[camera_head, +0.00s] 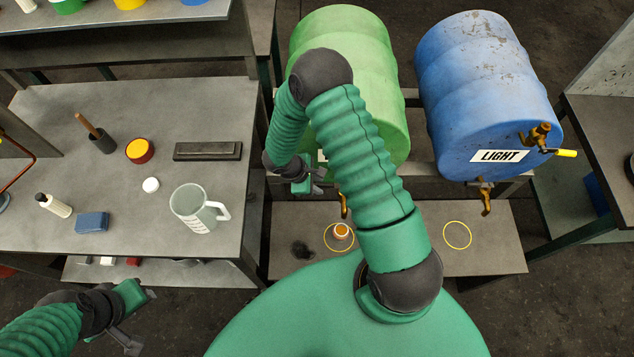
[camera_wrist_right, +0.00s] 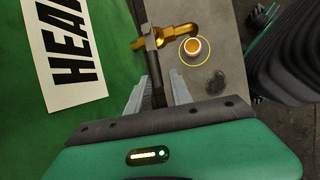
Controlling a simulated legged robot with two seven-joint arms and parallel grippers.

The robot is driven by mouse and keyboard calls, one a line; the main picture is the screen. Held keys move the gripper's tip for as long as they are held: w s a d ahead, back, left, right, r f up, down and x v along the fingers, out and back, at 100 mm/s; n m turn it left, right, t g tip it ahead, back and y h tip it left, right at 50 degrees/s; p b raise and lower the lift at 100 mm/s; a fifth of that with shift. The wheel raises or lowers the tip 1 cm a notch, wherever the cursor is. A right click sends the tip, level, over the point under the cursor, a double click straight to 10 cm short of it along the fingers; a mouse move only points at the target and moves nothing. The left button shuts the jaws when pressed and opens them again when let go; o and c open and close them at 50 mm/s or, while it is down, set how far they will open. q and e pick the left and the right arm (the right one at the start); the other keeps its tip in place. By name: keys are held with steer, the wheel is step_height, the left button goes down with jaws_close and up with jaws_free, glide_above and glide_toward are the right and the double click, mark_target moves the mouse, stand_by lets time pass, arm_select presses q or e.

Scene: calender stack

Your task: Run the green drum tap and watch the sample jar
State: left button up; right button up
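The green drum (camera_head: 345,35) lies on its side behind my right arm; its label, partly cut off, begins "HEA" in the wrist view (camera_wrist_right: 67,50). Its brass tap (camera_wrist_right: 168,40) has a dark lever (camera_wrist_right: 156,80). My right gripper (camera_head: 312,182) is at the drum's front; in the wrist view its fingers (camera_wrist_right: 158,88) lie either side of the lever. I cannot tell whether they press on it. The sample jar (camera_head: 341,231) stands upright inside a yellow ring, orange inside with a pale rim (camera_wrist_right: 194,47). I see no clear stream. My left gripper (camera_head: 138,320) is open and empty.
A blue drum (camera_head: 480,90) labelled LIGHT, with brass taps, lies to the right above an empty yellow ring (camera_head: 457,235). A dark stain (camera_head: 302,250) marks the low shelf (camera_head: 500,215). The left bench (camera_head: 100,225) holds a measuring jug (camera_head: 190,205), blue block (camera_head: 92,222) and bottle (camera_head: 54,205).

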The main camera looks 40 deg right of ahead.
steer(key=shift+c, duration=1.2)
steer(key=shift+d, duration=0.1)
steer(key=shift+c, duration=1.1)
steer(key=shift+s+d+f, duration=0.1)
steer(key=shift+d+f, duration=0.05)
steer(key=shift+d, duration=0.3)
jaws_close()
